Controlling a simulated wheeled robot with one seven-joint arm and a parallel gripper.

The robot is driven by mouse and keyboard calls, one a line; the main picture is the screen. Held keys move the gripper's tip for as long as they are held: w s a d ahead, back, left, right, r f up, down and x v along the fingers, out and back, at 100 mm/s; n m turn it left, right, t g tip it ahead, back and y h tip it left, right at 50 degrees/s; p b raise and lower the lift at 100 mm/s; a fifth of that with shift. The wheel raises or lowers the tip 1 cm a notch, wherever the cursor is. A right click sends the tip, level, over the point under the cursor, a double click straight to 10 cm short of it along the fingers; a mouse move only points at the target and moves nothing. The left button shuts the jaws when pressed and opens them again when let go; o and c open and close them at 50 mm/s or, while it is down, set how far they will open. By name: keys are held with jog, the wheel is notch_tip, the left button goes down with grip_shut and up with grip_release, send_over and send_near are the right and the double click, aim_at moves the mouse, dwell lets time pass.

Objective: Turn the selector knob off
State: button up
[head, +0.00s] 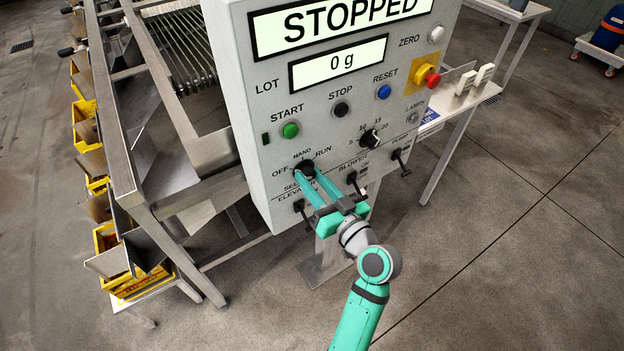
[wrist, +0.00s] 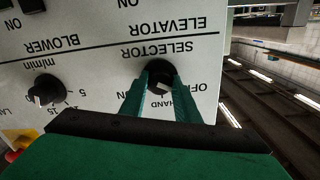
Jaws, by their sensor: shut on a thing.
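The selector knob (head: 305,167) is a black rotary knob at the lower left of the grey control panel (head: 262,100), with OFF, HAND and RUN marked around it. My gripper (head: 309,177) reaches up to it from below, its two teal fingers shut on the knob from both sides. In the wrist view the panel appears upside down and the knob (wrist: 161,70) sits between the fingertips (wrist: 160,84). A pale pointer mark shows between the fingers, seemingly toward the HAND side.
The elevator switch (head: 300,207), blower switch (head: 353,178) and power switch (head: 398,155) sit close by on the panel. A dial (head: 370,138), green start button (head: 290,130) and red stop mushroom (head: 432,79) are above.

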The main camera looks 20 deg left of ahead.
dwell(0.4)
jog(key=o, duration=1.1)
jog(key=shift+c, duration=0.2)
jog(key=v, duration=1.1)
